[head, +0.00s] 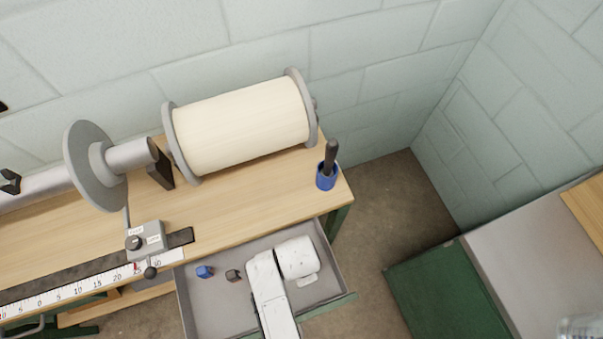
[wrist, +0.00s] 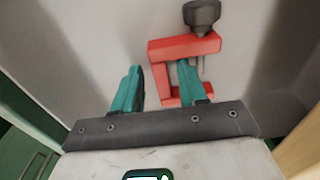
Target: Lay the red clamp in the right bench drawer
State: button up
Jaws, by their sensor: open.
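The right bench drawer (head: 215,308) is pulled out, and my arm reaches down into it in the head view. In the wrist view the red clamp (wrist: 168,50), a C-shaped frame with a dark grey knob, lies against the grey drawer floor (wrist: 95,45). My gripper (wrist: 160,70) is open, with teal fingers apart. The right finger overlaps the clamp's opening in the picture; the left finger is to the left of its frame. I cannot tell whether either touches it. The clamp is hidden behind my arm in the head view.
A small blue object (head: 204,271) and a small dark object (head: 233,276) lie in the drawer, left of my arm. A blue cup (head: 326,177) with a dark handle stands on the bench's right end. A large cream roll (head: 240,124) is behind. A green cabinet (head: 435,290) stands right.

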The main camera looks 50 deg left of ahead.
notch_tip(320, 180, up, 12)
jog(key=shift+s, duration=0.2)
dwell(0.4)
jog(key=w+d+r+n, duration=0.1)
jog(key=w+d, duration=0.2)
jog(key=d, duration=0.7)
jog(key=w+d, duration=0.3)
jog(key=d, duration=0.6)
jog(key=s+d+r+n, duration=0.1)
jog(key=s+d+r, duration=0.1)
jog(key=d, duration=0.7)
jog(key=s+d+r+n, duration=0.1)
jog(key=s+d, duration=0.3)
jog(key=d, duration=0.6)
jog(key=shift+s+r+n+t, duration=0.3)
jog(key=shift+s+r+n, duration=0.1)
jog(key=shift+r, duration=0.05)
jog(key=shift+a, duration=0.1)
